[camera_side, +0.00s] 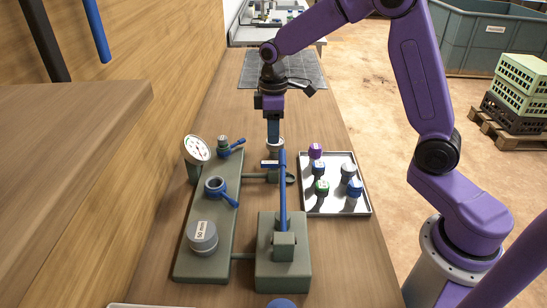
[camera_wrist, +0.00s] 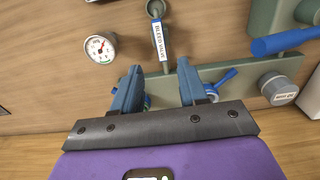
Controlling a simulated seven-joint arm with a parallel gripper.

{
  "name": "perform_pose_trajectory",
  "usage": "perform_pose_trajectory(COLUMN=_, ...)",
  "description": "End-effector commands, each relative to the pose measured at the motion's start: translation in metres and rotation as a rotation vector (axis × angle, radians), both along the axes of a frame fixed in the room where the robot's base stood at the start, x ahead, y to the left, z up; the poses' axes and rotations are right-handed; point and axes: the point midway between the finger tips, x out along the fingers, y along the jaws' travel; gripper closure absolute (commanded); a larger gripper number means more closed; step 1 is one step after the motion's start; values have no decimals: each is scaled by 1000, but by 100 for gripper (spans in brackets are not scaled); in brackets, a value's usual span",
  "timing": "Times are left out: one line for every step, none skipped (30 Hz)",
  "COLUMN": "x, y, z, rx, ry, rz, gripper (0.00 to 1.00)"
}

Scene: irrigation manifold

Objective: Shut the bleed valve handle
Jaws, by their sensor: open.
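The white "BLEED VALVE" label (camera_wrist: 160,40) stands out in the wrist view, with a blue edge beside it. It also shows in the side view (camera_side: 270,163), by a short pipe from the green manifold (camera_side: 205,240). I cannot tell for certain which blue part is the bleed valve handle. A long blue lever (camera_side: 283,185) rises from a green block (camera_side: 283,272). Small blue handles (camera_side: 232,150) sit on the manifold. My gripper (camera_wrist: 159,68) points down and is open, with the label just beyond its fingertips. In the side view it (camera_side: 273,141) is beyond the lever and touches no handle that I can make out.
A pressure gauge (camera_side: 197,149) stands at the manifold's far left, and a grey "50 mm" cap (camera_side: 202,236) at its near end. A tray (camera_side: 335,211) holding several coloured caps lies to the right. The long lever stands up close to my gripper. A wooden shelf (camera_side: 70,110) juts in at left.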

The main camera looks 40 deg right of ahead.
Motion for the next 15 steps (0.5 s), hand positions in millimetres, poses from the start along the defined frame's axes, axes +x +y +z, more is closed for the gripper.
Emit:
perform_pose_trajectory(x=-2, y=0, z=-11, rx=-1, ry=6, rz=1, gripper=57)
perform_pose_trajectory(x=-1, y=0, z=-16, rx=-1, ry=6, rz=0, gripper=57)
perform_pose_trajectory(x=-1, y=0, z=-24, rx=-1, ry=5, rz=-1, gripper=57)
perform_pose_trajectory(x=-1, y=-1, z=-29, rx=-1, ry=6, rz=-1, gripper=57)
perform_pose_trajectory(x=-1, y=-1, z=-35, rx=-1, ry=6, rz=-1, gripper=57)
perform_pose_trajectory(x=-2, y=0, z=-42, rx=-1, ry=6, rz=-1, gripper=57)
perform_pose_trajectory(x=-2, y=0, z=-48, rx=-1, ry=6, rz=0, gripper=57)
perform_pose_trajectory(x=-1, y=0, z=-53, rx=-1, ry=5, rz=0, gripper=57)
perform_pose_trajectory(x=-1, y=0, z=-60, rx=-1, ry=6, rz=-1, gripper=57)
perform_pose_trajectory(x=-1, y=0, z=-64, rx=-1, ry=4, rz=-1, gripper=57)
perform_pose_trajectory(x=-1, y=0, z=-69, rx=-1, ry=4, rz=-1, gripper=57)
perform_pose_trajectory(x=-1, y=0, z=-74, rx=-1, ry=4, rz=-1, gripper=57)
perform_pose_trajectory(x=-1, y=0, z=-78, rx=-1, ry=2, rz=-1, gripper=57)
perform_pose_trajectory(x=-1, y=0, z=-81, rx=-1, ry=4, rz=-1, gripper=57)
perform_pose_trajectory(x=-1, y=0, z=-85, rx=-1, ry=2, rz=0, gripper=57)
